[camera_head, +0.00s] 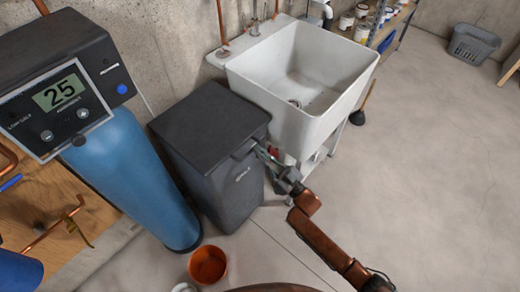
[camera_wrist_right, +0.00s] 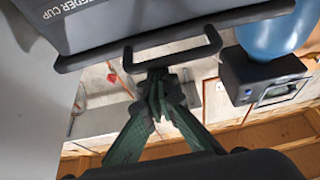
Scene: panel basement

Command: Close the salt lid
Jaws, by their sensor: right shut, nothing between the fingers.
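The salt bin (camera_head: 205,175) is a dark grey box beside the white sink. Its flat lid (camera_head: 205,128) appears to lie down over the bin's top, though a small gap at the rim would be hard to see. A handle loop (camera_head: 244,150) sticks out at the lid's front right edge. In the right wrist view the handle (camera_wrist_right: 213,42) shows close up. My right gripper (camera_head: 262,152) is shut and empty, with its fingertips (camera_wrist_right: 160,75) right by the handle; I cannot tell whether they touch it. My left gripper is not in view.
A blue water softener tank (camera_head: 135,170) with a control head (camera_head: 62,95) stands left of the bin. The white sink (camera_head: 265,85) is close behind my right gripper. An orange bucket (camera_head: 208,264) sits on the floor in front.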

